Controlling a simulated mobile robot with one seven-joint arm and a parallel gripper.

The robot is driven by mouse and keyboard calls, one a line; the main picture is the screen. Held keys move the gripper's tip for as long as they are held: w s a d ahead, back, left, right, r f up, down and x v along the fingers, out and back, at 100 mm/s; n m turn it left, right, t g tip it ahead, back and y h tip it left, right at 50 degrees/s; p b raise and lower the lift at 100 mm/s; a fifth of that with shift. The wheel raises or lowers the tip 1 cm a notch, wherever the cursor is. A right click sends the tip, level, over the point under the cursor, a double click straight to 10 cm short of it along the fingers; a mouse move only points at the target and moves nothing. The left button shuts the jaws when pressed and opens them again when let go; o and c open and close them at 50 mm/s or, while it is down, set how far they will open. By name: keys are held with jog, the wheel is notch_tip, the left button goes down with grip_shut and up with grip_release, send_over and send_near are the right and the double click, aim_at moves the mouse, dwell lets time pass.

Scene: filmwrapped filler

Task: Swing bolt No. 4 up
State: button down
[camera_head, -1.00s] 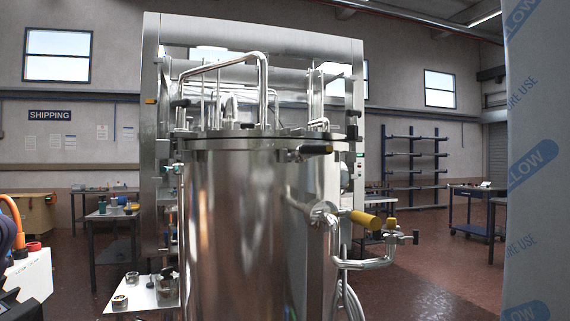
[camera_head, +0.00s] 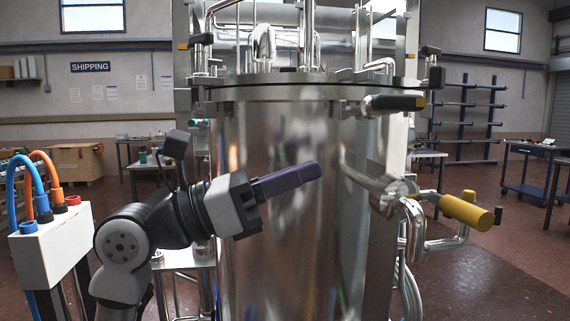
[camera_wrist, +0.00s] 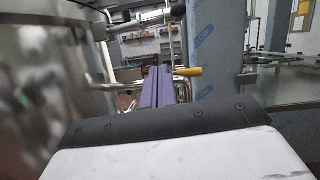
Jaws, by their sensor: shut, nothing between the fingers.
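The steel vessel (camera_head: 285,190) stands in front of me with a flanged lid (camera_head: 300,78) on top. At the flange's front right, one swing bolt (camera_head: 395,103) with a dark grip and a yellow end sticks out roughly level. No number is readable. My gripper (camera_head: 316,170) is shut and empty, its purple fingers pointing right in front of the vessel wall, below and left of the level bolt. The fingers also show in the wrist view (camera_wrist: 158,80).
A side pipe with a yellow-handled valve (camera_head: 466,209) juts out right of the vessel, beyond my fingertips. A small table (camera_head: 180,258) stands at the vessel's lower left. A blue film-wrapped panel (camera_wrist: 215,45) shows in the wrist view.

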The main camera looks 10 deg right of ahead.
jog(key=d+r+p, duration=0.3)
jog(key=d+r, duration=0.2)
jog(key=d, duration=0.2)
jog(key=shift+w+d+r+p, duration=0.2)
jog(key=shift+w+p, duration=0.1)
jog(key=shift+w, duration=0.15)
jog(key=shift+r, duration=0.1)
